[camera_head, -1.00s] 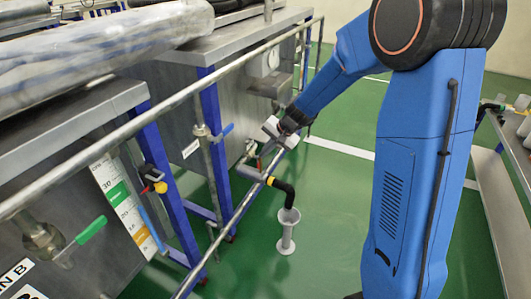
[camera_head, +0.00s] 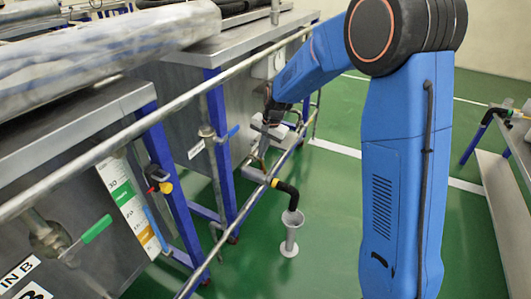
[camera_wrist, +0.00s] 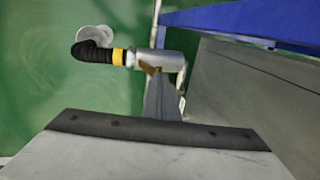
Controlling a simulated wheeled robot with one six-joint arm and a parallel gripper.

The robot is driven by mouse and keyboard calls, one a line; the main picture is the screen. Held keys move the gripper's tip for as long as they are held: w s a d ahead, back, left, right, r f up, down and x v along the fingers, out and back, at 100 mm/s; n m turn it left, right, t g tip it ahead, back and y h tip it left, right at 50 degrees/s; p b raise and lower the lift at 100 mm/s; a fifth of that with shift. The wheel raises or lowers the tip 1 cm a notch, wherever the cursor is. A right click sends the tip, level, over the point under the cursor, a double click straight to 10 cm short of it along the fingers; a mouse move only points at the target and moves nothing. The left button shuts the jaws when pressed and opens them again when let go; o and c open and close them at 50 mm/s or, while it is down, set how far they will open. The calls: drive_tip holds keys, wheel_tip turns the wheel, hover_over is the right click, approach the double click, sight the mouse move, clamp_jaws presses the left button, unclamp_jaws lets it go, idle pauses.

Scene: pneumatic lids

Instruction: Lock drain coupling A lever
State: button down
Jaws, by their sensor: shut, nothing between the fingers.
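The drain coupling (camera_head: 256,174) is a grey metal pipe fitting low on the tank, with a yellow band (camera_head: 275,182) and a black elbow hose (camera_head: 289,192) bending down over a grey funnel stand. In the wrist view the coupling (camera_wrist: 165,58) lies just beyond my gripper (camera_wrist: 160,82). My fingers are shut with nothing between them. A small brown-orange piece, apparently the lever (camera_wrist: 148,68), shows at the fingertips; I cannot tell whether they touch it. In the head view my gripper (camera_head: 263,142) is just above the coupling, and its fingertips are hard to make out.
A metal rail (camera_head: 125,135) runs along the tanks on the left, close to my arm. Blue frame posts (camera_head: 222,140) stand beside the coupling. The funnel stand (camera_head: 290,235) is on the green floor. A shelf or cart (camera_head: 505,195) stands at the right. Open floor lies between.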

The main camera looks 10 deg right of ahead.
drive_tip(key=shift+g+h, duration=0.7)
drive_tip(key=shift+h, duration=0.2)
drive_tip(key=shift+w+a+f, duration=0.4)
drive_tip(key=shift+w+a, duration=0.1)
drive_tip(key=shift+a, duration=0.2)
drive_tip(key=shift+w+a+f, duration=0.35)
drive_tip(key=shift+w+a, duration=0.2)
drive_tip(key=shift+a, duration=0.15)
drive_tip(key=shift+w+a+f, duration=0.4)
drive_tip(key=shift+w+a, duration=0.1)
drive_tip(key=shift+a, duration=0.2)
drive_tip(key=shift+s+d, duration=0.1)
drive_tip(key=shift+s+d+f, duration=0.1)
drive_tip(key=shift+s+d, duration=0.35)
drive_tip(key=shift+d, duration=0.1)
